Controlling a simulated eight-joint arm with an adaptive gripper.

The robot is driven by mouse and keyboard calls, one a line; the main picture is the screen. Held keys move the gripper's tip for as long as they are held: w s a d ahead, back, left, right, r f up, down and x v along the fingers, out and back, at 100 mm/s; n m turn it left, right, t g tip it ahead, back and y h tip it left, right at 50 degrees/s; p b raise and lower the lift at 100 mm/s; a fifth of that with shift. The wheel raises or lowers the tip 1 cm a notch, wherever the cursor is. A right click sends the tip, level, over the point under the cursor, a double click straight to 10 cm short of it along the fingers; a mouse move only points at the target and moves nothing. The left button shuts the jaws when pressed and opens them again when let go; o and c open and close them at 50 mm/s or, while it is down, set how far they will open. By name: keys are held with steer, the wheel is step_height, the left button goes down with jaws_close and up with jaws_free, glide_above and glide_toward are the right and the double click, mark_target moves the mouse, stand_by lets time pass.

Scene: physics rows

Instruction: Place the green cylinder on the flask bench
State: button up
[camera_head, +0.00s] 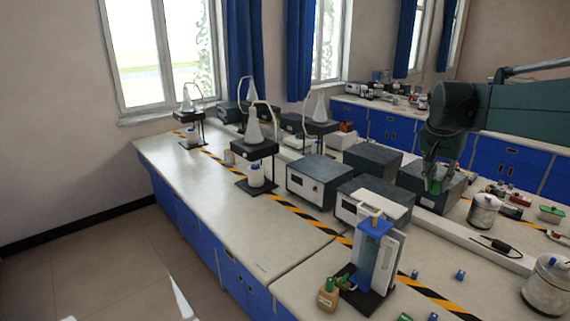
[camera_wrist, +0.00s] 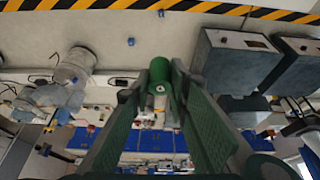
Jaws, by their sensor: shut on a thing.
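My gripper (camera_head: 436,178) is at the right of the head view, held above the benches. It is shut on the green cylinder (camera_head: 435,187), which shows low between the fingers. In the wrist view the green cylinder (camera_wrist: 159,70) sits between the fingertips of my gripper (camera_wrist: 158,88). The bench with the flasks (camera_head: 185,165) runs along the window side at the left. Conical flasks on black stands, such as the flask (camera_head: 253,127), stand on it. The cylinder is off to the right of these flasks.
Grey instrument boxes (camera_head: 318,181) stand between the flasks and my gripper. A blue and white apparatus (camera_head: 374,252) stands at the front. Metal pots (camera_head: 484,211) and small parts lie at the right. The bench's left front top is mostly bare. Yellow-black tape (camera_head: 295,208) crosses the tops.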

steer(key=w+a+n+y, duration=0.1)
steer(key=w+a+n, duration=0.1)
steer(key=w+a, duration=0.35)
steer(key=w+a+n, duration=0.2)
steer(key=w+a, duration=0.1)
steer(key=a, duration=0.6)
steer(key=w+a+n+y, duration=0.15)
steer(key=w+a, duration=0.25)
steer(key=a, duration=0.4)
steer(key=w+a+n+y, duration=0.1)
steer(key=w+a+n, duration=0.2)
steer(key=a, duration=1)
steer(key=w+a+n+y, duration=0.1)
steer(key=w+a+n, duration=0.25)
steer(key=a, duration=1.05)
step_height(320, 180, down, 35)
steer(key=shift+s+d+r+t, duration=0.15)
steer(key=shift+s+d+t, duration=0.1)
steer(key=shift+s+t, duration=0.15)
steer(key=shift+f, duration=3.1)
steer(key=shift+f+b, duration=0.35)
steer(key=shift+f, duration=1.5)
steer(key=shift+f, duration=0.2)
